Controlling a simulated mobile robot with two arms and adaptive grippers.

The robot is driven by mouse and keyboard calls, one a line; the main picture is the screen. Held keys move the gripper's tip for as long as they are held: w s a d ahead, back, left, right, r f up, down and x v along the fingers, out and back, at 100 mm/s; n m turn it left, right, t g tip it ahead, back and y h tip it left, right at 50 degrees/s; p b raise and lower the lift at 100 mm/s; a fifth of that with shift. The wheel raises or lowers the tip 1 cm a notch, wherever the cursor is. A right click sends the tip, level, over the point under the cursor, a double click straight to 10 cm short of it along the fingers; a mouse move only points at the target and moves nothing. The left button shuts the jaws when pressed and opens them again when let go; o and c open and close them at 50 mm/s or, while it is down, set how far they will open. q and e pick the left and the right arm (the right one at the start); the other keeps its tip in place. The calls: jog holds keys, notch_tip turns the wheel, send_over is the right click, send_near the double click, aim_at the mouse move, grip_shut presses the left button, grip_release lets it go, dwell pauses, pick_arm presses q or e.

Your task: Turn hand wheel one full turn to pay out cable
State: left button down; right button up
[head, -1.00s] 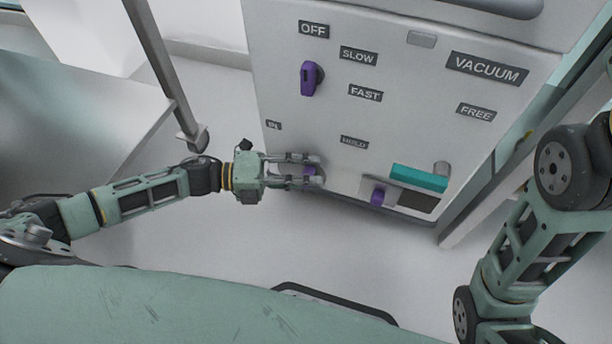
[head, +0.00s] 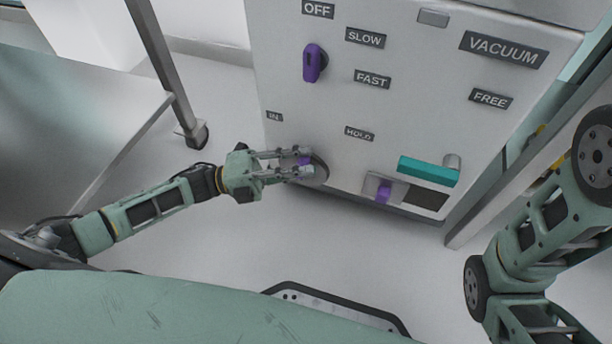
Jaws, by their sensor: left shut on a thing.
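The hand wheel (head: 320,171) is a dark round disc low on the left of the white panel, partly hidden by the fingers. A small purple knob (head: 304,159) shows on it. My left gripper (head: 306,165) reaches in from the left and is shut on this purple knob. The fingers cover much of the knob and of the wheel's left side. My right arm shows at the right edge, but its gripper is outside the picture.
The white panel (head: 420,60) also carries a purple rotary switch (head: 314,64), a teal bar handle (head: 428,171), a purple tab (head: 383,191) and several labels. A metal table (head: 70,110) with a wheeled leg stands at left. Floor below the panel is clear.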

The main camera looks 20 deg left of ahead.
pick_arm(q)
jog(key=shift+a+f+n+t+h+b, duration=0.15)
jog(key=shift+a+n+t+h+b, duration=0.2)
jog(key=shift+n+t+h+b, duration=0.35)
jog(key=shift+s, duration=0.1)
jog(key=c, duration=1.8)
grip_release()
jog(key=shift+g, duration=0.3)
jog(key=shift+o, duration=1.1)
jog(key=v, duration=1.2)
